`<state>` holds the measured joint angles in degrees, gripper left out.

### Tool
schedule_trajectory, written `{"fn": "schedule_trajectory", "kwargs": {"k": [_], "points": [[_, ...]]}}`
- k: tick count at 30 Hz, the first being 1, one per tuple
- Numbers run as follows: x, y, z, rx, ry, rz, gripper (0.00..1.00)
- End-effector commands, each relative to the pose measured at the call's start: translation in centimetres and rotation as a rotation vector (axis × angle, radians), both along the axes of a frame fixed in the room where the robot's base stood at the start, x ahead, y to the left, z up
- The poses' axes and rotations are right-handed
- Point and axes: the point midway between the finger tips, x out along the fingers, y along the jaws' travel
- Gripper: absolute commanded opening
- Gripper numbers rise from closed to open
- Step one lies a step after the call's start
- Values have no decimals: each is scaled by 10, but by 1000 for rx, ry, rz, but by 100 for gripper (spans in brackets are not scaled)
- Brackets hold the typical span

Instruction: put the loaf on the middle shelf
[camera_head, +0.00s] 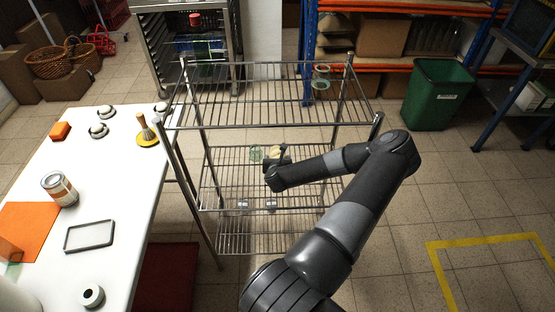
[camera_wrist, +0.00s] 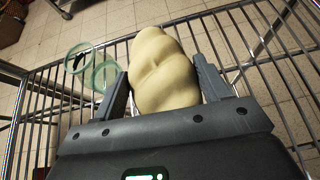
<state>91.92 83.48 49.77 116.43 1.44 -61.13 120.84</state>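The loaf (camera_wrist: 163,75) is pale tan and lumpy. In the wrist view it lies lengthwise between the two fingers of my gripper (camera_wrist: 163,88), which touch its sides. In the head view my gripper (camera_head: 276,163) is inside the wire rack at the middle shelf (camera_head: 225,190), and a small pale part of the loaf (camera_head: 276,151) shows beyond it. The loaf is over the shelf wires. I cannot tell whether its underside rests on them; my gripper and arm hide part of it.
The rack's top shelf (camera_head: 260,110) is above my gripper. Rack posts (camera_head: 187,190) bound the sides. A white table (camera_head: 120,190) stands left. The shelf right of the loaf looks clear.

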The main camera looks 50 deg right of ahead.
Motion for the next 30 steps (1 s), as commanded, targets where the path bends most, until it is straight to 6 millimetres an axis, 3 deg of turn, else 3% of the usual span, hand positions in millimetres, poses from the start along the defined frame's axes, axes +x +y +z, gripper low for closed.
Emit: {"fn": "schedule_trajectory", "kwargs": {"k": [6,17,30], "points": [[0,0,0,0,0,0,87],[-4,4,5,0,0,0,87],[-54,59,45,1,1,2,87]]}}
